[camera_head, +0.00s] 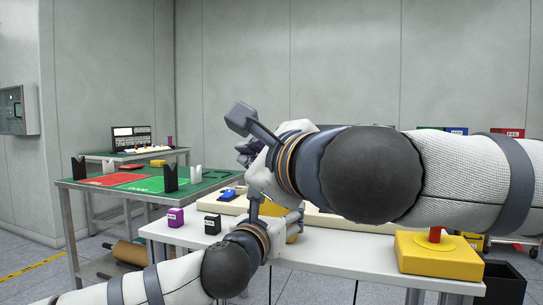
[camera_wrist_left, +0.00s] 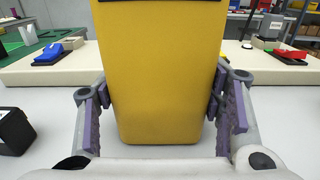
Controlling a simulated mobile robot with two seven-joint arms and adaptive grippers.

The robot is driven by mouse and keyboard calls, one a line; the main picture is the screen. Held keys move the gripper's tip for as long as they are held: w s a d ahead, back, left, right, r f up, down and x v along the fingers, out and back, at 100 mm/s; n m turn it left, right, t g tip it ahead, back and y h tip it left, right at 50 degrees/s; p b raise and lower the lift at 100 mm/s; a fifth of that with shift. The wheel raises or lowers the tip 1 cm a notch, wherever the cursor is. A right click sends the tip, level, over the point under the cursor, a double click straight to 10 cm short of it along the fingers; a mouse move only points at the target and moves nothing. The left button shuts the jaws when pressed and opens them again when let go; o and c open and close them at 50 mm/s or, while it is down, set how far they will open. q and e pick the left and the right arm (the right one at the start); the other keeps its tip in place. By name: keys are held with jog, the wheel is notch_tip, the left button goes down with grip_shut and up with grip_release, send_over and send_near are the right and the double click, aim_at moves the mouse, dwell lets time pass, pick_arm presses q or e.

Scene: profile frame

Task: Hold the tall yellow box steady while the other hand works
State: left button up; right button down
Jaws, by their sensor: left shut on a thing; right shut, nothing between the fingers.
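The tall yellow box (camera_wrist_left: 165,75) stands upright on the white table in the left wrist view, its top cut off by the picture edge. My left gripper (camera_wrist_left: 162,102) has its purple-padded fingers on both sides of it, shut on it. In the head view only a small yellow part of the box (camera_head: 292,238) shows beside my left gripper (camera_head: 290,217); the rest is hidden behind my arms. My right gripper (camera_head: 243,152) is above and to the left of the box, mostly hidden by its own wrist; it is shut and empty.
A purple block (camera_head: 175,217) and a black block (camera_head: 212,224) stand at the white table's left. A cream board (camera_wrist_left: 55,72) with a blue part (camera_wrist_left: 48,54) lies behind the box. A yellow case with a red knob (camera_head: 436,234) sits at right. A green-topped table (camera_head: 213,180) stands further left.

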dwell(0.3)
pick_arm(q)
jog(key=o, duration=1.5)
jog(key=shift+o, duration=0.2)
